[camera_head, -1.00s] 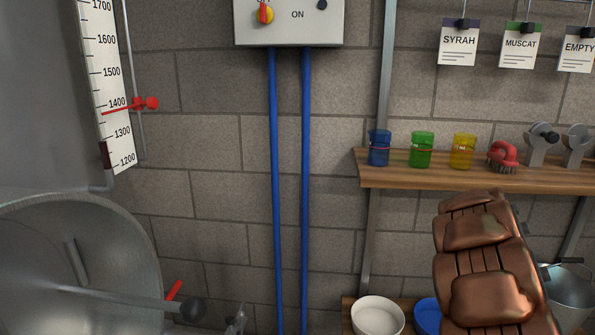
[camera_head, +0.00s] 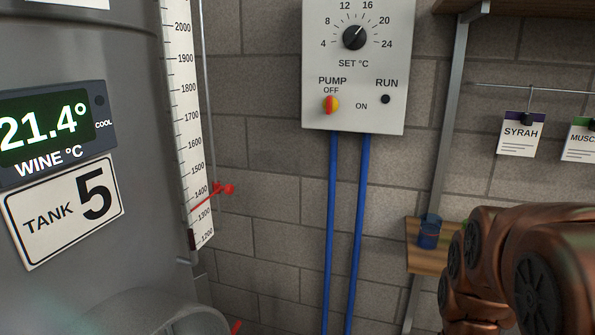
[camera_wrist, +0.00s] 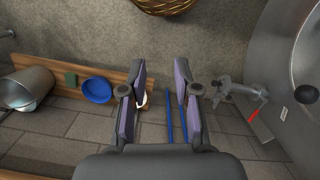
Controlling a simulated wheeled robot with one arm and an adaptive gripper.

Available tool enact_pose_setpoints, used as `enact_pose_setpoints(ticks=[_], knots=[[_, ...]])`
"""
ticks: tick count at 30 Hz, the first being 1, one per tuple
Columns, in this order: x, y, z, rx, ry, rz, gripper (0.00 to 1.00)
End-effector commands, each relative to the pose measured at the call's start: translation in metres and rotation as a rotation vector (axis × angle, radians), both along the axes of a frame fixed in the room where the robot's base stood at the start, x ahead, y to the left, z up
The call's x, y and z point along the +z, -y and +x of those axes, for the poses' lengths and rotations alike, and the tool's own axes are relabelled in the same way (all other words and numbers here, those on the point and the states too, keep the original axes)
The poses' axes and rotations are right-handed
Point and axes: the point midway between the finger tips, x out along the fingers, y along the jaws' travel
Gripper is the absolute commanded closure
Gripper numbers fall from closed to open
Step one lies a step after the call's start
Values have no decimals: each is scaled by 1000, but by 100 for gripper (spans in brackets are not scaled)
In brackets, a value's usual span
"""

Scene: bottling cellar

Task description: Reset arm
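My gripper (camera_wrist: 160,88) shows in the wrist view with its two fingers apart and nothing between them. It hangs in free air, pointing down toward the floor area by the wall. My copper-coloured arm fills the lower right of the head view, where the gripper itself is out of sight. The arm hides most of the wooden shelf (camera_head: 425,262) and whatever else stands on it; a blue jar (camera_head: 429,232) shows at its left end.
Tank 5 (camera_head: 140,190) stands at the left, its display reading 21.4°. A pump control box (camera_head: 358,75) with two blue pipes (camera_head: 345,230) is on the wall. In the wrist view, a blue bowl (camera_wrist: 97,89) and metal bucket (camera_wrist: 33,90) lie left, a wicker basket (camera_wrist: 165,5) at the top.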

Motion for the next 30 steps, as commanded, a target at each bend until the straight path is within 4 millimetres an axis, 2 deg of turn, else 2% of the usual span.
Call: enact_pose_setpoints(ticks=[1, 3, 7, 12, 30], knots=[[25, -12, -12, 17, 3, 2, 69], [39, -24, -29, 28, -1, 0, 69], [59, -41, -55, 51, -4, -3, 69], [68, -51, -77, 72, -11, -9, 69], [69, -52, -82, 77, -10, -12, 69]])
